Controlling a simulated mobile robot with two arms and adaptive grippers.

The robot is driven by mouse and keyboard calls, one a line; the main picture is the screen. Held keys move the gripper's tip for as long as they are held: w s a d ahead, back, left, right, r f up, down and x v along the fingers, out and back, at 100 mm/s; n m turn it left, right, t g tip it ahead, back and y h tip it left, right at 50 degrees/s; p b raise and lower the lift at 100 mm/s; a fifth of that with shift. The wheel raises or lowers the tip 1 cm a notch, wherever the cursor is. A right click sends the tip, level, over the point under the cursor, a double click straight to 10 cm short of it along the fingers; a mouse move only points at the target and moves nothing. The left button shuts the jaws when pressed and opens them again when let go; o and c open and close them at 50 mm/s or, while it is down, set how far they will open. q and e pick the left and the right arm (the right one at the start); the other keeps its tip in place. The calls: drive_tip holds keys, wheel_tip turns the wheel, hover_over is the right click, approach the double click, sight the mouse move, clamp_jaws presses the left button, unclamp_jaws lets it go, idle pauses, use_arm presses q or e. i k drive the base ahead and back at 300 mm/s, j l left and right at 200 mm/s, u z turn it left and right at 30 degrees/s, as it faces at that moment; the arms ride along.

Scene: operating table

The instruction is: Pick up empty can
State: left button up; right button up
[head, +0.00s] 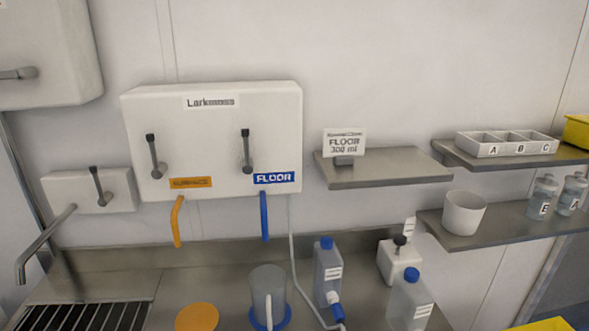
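Two translucent cans with blue caps stand on the steel counter. One can (327,275) is near the middle, with a white label on its side. The other can (407,303) is further right and nearer, also labelled, and cut off by the bottom edge. I cannot clearly tell from their contents which one is empty. Neither of my grippers is in view.
A grey jug (268,285) in a blue ring, an orange disc (197,317) and a white box (398,260) with a black knob share the counter (120,283). A wall dispenser (212,135) hangs above. Shelves at right hold a white cup (463,212), bottles (542,196) and a tray (507,143).

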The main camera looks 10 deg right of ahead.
sight(411, 303)
drive_tip(key=l+z, duration=0.2)
drive_tip(key=z, duration=0.15)
drive_tip(key=l+z, duration=0.15)
drive_tip(key=z, duration=0.2)
